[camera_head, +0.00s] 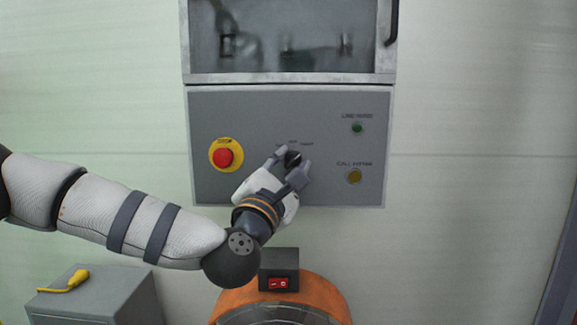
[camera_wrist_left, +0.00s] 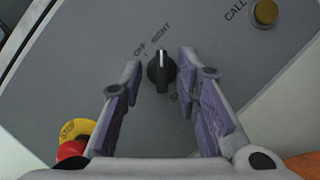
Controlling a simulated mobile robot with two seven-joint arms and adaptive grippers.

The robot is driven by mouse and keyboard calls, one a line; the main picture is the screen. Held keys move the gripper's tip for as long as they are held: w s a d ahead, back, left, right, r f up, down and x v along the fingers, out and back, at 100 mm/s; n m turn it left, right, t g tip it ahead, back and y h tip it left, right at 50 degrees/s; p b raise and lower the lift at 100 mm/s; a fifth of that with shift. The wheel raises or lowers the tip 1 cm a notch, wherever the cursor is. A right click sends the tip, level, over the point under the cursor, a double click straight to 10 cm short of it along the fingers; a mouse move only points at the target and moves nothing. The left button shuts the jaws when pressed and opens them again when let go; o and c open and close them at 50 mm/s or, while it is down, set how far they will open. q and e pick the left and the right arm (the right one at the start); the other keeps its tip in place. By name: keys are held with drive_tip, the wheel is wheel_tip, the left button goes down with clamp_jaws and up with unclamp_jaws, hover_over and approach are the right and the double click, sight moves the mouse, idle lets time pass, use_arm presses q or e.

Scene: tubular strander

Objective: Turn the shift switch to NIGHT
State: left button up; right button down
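The shift switch is a black rotary knob (camera_wrist_left: 161,70) on the grey panel. In the left wrist view a white pointer line on it points up the picture. The labels OFF and NIGHT stand above it; I cannot tell exactly which one the line meets. Other lettering below right is partly hidden by a finger. The knob also shows in the head view (camera_head: 292,158), partly covered by my gripper. My left gripper (camera_wrist_left: 166,92) is open, its purple-grey fingers on either side of the knob, with gaps between them and it. My right gripper is not in view.
A red emergency stop button (camera_head: 223,157) with a yellow collar sits left of the switch. A green lamp (camera_head: 357,128) and a yellow call button (camera_head: 354,176) are on the right. A box with a red rocker switch (camera_head: 278,284) stands below.

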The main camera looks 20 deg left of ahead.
use_arm(q)
drive_tip(key=v, duration=1.2)
